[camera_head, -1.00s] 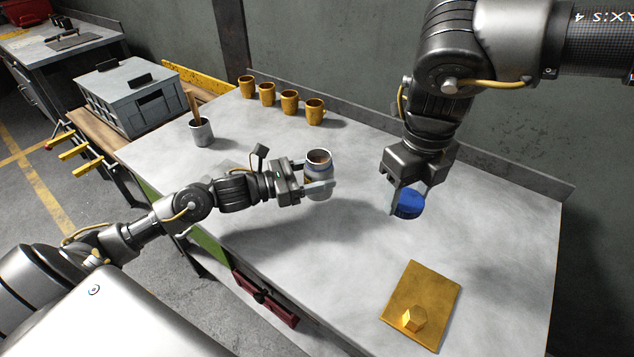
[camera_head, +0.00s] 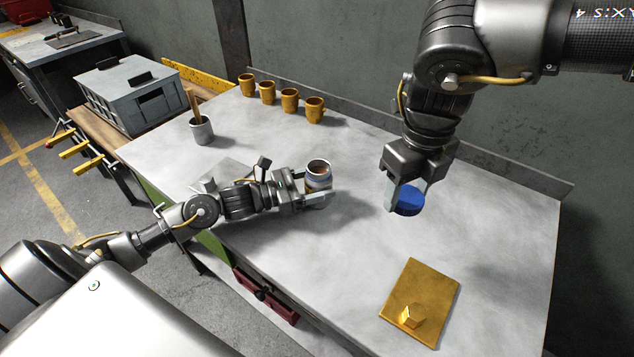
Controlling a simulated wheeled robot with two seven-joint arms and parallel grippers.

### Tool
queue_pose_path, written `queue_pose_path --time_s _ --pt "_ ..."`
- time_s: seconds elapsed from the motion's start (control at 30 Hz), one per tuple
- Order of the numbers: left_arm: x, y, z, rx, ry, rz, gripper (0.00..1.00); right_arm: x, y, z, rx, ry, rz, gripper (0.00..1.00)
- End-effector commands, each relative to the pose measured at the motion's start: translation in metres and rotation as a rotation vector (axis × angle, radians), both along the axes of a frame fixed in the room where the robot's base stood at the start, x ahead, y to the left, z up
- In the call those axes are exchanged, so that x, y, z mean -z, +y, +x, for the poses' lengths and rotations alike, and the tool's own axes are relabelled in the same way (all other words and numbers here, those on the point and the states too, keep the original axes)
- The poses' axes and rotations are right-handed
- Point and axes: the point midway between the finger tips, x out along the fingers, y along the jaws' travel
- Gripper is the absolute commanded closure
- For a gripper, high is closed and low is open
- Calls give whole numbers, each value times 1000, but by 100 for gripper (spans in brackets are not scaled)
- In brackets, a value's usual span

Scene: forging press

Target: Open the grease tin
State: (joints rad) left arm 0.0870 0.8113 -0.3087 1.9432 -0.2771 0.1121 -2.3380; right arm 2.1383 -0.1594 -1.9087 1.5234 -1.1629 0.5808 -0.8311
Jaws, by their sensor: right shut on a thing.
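The grease tin (camera_head: 318,178) is an open-topped pale jar with a tan band and brown contents, upright at the middle of the bench. My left gripper (camera_head: 313,198) is at the tin from the left. Its near finger crosses the tin's lower front and its far finger is mostly hidden, so I cannot tell whether it grips. The blue lid (camera_head: 408,203) is off the tin, to its right, held between the fingers of my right gripper (camera_head: 406,195), which points down above the bench.
A yellow plate (camera_head: 425,285) with a yellow hexagonal block (camera_head: 411,316) lies at the front right. Several yellow mugs (camera_head: 290,100) line the back. A grey cup (camera_head: 202,132) with a stick stands at the left. The bench (camera_head: 490,225) right of the lid is clear.

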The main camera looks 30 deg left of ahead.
Motion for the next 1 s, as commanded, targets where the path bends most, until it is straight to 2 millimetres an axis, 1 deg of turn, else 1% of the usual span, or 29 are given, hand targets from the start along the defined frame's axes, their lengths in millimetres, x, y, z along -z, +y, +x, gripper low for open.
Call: queue_pose_path --time_s 0.03,0.1,0.37,0.47,0.57,0.73,0.9,1.0 --pt "-1 0 0 0 0 0 27 -1 0 0 0 0 0 73" --pt "-1 0 0 0 0 0 18 -1 0 0 0 0 0 73" --pt "-1 0 0 0 0 0 18 -1 0 0 0 0 0 73" --pt "-5 0 0 0 1 -1 18 -6 0 0 0 -1 1 73" --pt "0 9 -8 -3 2 3 18 0 0 0 0 0 0 73" --pt "2 33 -35 -1 6 5 18 7 0 0 0 0 0 73" --pt "1 56 -60 -1 6 4 18 12 0 0 0 0 0 73" --pt "-1 66 -71 0 5 2 18 14 0 0 0 0 0 73"
